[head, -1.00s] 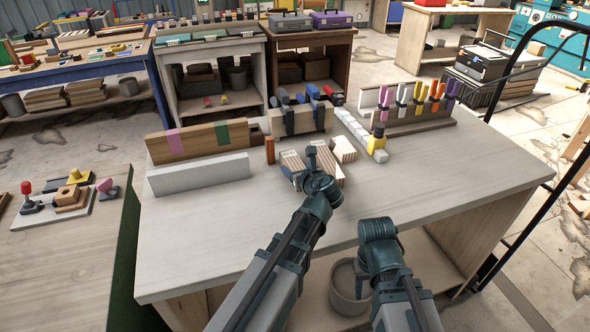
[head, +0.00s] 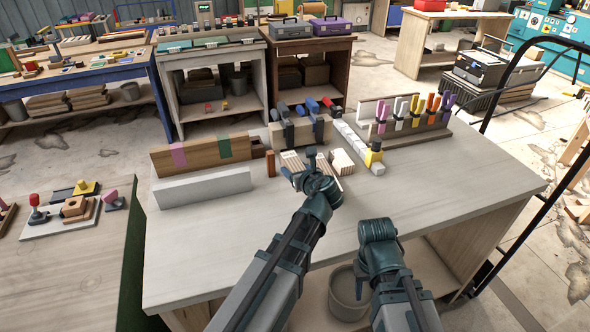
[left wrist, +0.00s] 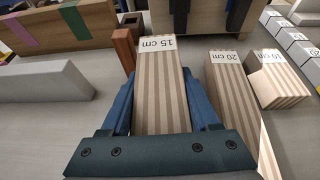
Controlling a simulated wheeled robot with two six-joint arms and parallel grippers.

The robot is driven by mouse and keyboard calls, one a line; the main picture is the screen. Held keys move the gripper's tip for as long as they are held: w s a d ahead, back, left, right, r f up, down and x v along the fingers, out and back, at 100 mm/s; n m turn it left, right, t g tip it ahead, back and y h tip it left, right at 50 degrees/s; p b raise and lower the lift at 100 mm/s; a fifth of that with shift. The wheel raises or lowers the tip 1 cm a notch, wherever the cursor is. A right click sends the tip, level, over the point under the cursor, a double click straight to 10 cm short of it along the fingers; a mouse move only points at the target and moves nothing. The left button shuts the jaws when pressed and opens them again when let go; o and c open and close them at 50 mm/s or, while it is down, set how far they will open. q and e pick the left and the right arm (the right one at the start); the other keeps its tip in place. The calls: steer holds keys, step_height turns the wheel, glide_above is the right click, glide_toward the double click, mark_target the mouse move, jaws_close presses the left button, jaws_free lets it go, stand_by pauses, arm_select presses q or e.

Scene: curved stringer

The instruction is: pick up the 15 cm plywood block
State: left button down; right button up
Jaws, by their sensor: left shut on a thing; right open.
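The 15 cm plywood block (left wrist: 160,85) is striped along its side and has a white end label reading "15 cm". It lies between the two blue fingers of my left gripper (left wrist: 162,112), which is shut on it. In the head view the block (head: 291,160) shows just behind my left gripper (head: 308,166), partly hidden by it. I cannot tell whether it is clear of the table. A 20 cm block (left wrist: 236,95) and a 10 cm block (left wrist: 275,80) stand to its right, apart from it. My right gripper (head: 378,230) is open and empty above the table's front edge.
A small reddish-brown block (left wrist: 124,48) stands close left of the 15 cm block. A long wooden board (head: 200,152) and a grey bar (head: 205,187) lie further left. A clamp rack (head: 405,138) and white numbered blocks (head: 350,137) are at back right. The table's right front (head: 440,195) is clear.

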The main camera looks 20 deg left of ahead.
step_height(320, 180, up, 13)
steer(key=p, duration=1.2)
